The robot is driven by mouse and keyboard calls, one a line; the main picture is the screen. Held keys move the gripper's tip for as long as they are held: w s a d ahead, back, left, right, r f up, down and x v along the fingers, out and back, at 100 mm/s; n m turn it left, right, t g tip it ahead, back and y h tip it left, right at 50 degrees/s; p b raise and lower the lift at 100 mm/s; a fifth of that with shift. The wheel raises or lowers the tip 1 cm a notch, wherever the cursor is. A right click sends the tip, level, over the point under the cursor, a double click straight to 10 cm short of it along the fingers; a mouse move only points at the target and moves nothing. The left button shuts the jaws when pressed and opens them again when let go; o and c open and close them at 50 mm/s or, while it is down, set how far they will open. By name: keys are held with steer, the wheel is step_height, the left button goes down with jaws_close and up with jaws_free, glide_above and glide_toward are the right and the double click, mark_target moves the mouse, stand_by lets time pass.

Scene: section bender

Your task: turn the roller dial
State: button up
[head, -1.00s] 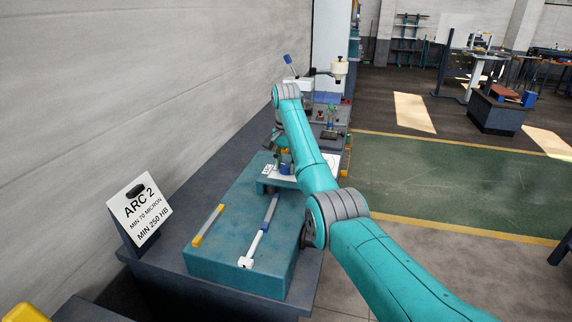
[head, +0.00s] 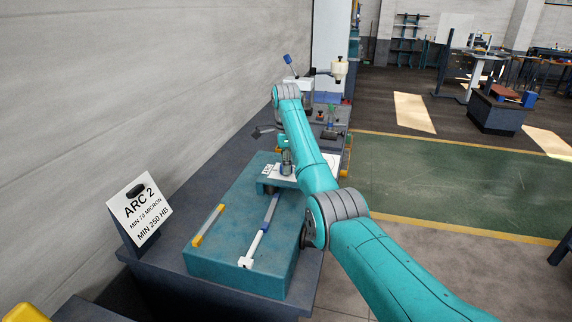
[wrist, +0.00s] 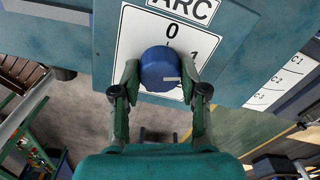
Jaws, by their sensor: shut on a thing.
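The roller dial (wrist: 157,64) is a round blue knob on a white plate (wrist: 134,28) lettered ARC, in the wrist view. The plate shows a 0 above the knob and a 1 to its upper right. A short white mark on the knob points right. My gripper (wrist: 160,73) is shut on the knob, one finger on each side. In the head view the knob is hidden, and my gripper is mostly hidden by my arm. Part of the white plate (head: 282,176) shows beside it there.
The teal machine block (head: 208,263) carries a yellow-ended bar (head: 208,226) and a white-and-blue rod (head: 259,232). A sign (head: 140,210) reads ARC 2, MIN 70 MICRON, MIN 250 HB. A wall stands on the left; green floor lies open on the right.

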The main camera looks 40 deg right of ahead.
steer(key=m, duration=0.4)
steer(key=shift+m, duration=1.8)
steer(key=o, duration=1.2)
steer(key=shift+c, duration=0.2)
